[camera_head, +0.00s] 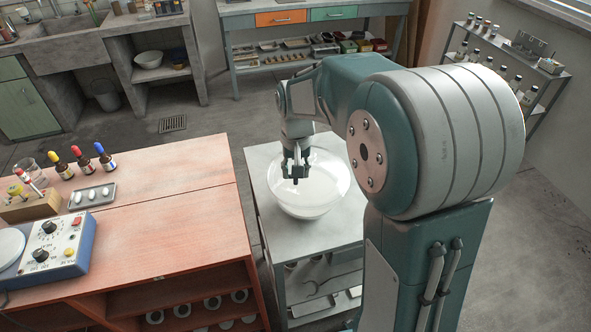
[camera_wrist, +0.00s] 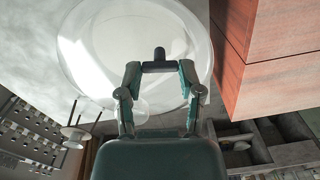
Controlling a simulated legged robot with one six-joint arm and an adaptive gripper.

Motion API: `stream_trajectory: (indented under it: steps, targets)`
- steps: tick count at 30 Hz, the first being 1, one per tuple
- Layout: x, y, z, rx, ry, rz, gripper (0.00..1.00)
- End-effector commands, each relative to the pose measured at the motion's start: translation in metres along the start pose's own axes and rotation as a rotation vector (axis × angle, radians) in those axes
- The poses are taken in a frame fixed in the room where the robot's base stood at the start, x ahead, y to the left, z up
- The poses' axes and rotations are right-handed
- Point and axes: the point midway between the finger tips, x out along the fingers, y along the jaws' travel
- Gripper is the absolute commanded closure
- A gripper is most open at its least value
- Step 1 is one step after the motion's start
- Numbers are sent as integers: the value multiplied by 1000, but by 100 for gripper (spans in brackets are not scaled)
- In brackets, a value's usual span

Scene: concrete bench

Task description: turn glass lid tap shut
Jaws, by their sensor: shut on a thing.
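A round clear glass lid (camera_head: 328,172) sits on a pale round vessel (camera_head: 305,207) on a grey bench. In the wrist view the lid (camera_wrist: 90,50) is a large pale disc with a bright reflection. A small dark tap (camera_wrist: 159,54) shows at the fingertips, over the lid. My gripper (camera_head: 296,170) points down over the lid's left part. In the wrist view my gripper (camera_wrist: 158,68) is shut on the tap, with a finger on each side. The tap is mostly hidden by the fingers in the head view, and its turn angle cannot be told.
A red-topped bench (camera_head: 180,235) stands close on the left, carrying a blue control box (camera_head: 50,250), dropper bottles (camera_head: 82,157) and a small tray (camera_head: 92,196). Bottle shelves (camera_head: 510,65) stand at the back right. The grey bench top (camera_head: 335,232) is clear in front of the vessel.

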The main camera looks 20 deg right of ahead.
Motion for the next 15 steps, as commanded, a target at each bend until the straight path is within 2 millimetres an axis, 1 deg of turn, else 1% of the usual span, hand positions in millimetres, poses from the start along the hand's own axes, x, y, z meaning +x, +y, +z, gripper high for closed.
stream_trajectory:
  steps: [6, 15]
  targets:
    - [1, 0, 1, 199, -3, -3, 100]
    - [1, 0, 1, 423, -4, -6, 100]
